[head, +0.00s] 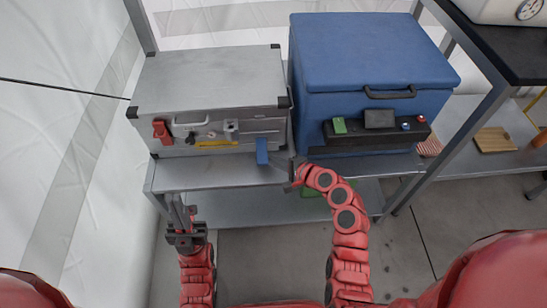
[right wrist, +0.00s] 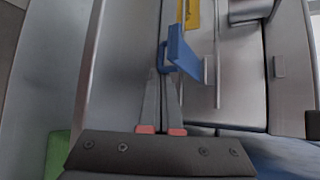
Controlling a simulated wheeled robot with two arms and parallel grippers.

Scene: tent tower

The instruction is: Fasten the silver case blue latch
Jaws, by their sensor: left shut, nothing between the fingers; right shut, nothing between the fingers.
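The silver case (head: 208,80) stands on the left of the metal shelf with its lid down. Its blue latch (head: 262,150) is at the right of the front face. In the right wrist view the blue latch (right wrist: 184,57) sticks out from the case front at an angle. My right gripper (head: 271,160) is shut and empty, with its fingertips at the latch's lower end. In the right wrist view its tips (right wrist: 161,72) appear to meet the latch; contact is unclear. My left gripper (head: 178,203) is shut and empty, in front of the shelf edge at lower left.
A red latch (head: 161,131), a handle and a yellow bar (head: 216,143) are on the same case front. A blue cooler-like box (head: 370,60) with a black control panel stands close on the right. The shelf (head: 215,173) has a narrow bare strip in front.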

